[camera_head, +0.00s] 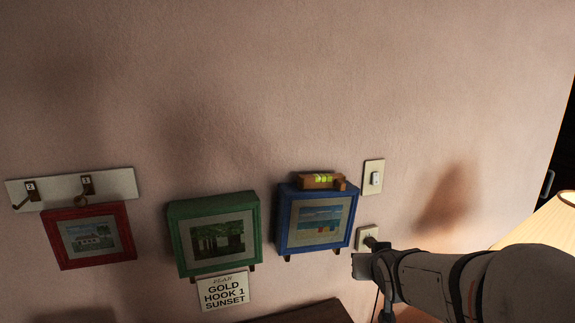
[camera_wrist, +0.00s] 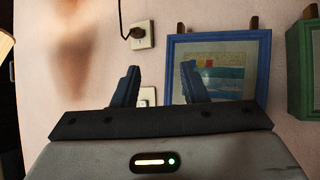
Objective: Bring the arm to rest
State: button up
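My arm (camera_head: 440,277) reaches in from the lower right in the head view. My gripper (camera_head: 360,266) is at its left end, below and right of a blue-framed beach picture (camera_head: 316,219). In the wrist view my gripper (camera_wrist: 159,84) has its two dark fingers spread apart, with nothing between them. The blue frame (camera_wrist: 174,68) appears there upside down, just beyond the right finger. I cannot tell the exact gap to the wall.
A green-framed picture (camera_head: 214,234) and a red-framed picture (camera_head: 89,236) are to the left, near a hook rail (camera_head: 114,182). A wooden level (camera_head: 317,181) lies on the blue frame. A switch (camera_head: 374,177), plugged outlet (camera_head: 364,243) and lampshade (camera_head: 540,224) are right. The upper wall is clear.

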jog(key=s+a+f+g, duration=0.1)
jog(key=s+g, duration=0.3)
jog(key=s, duration=0.6)
jog(key=s+a+f+g, duration=0.2)
jog(key=s+g, duration=0.2)
jog(key=s, duration=0.6)
jog(key=shift+a+f+y, duration=0.25)
jog(key=shift+f+y, duration=0.1)
jog(key=shift+y, duration=0.05)
jog(key=shift+s, duration=0.1)
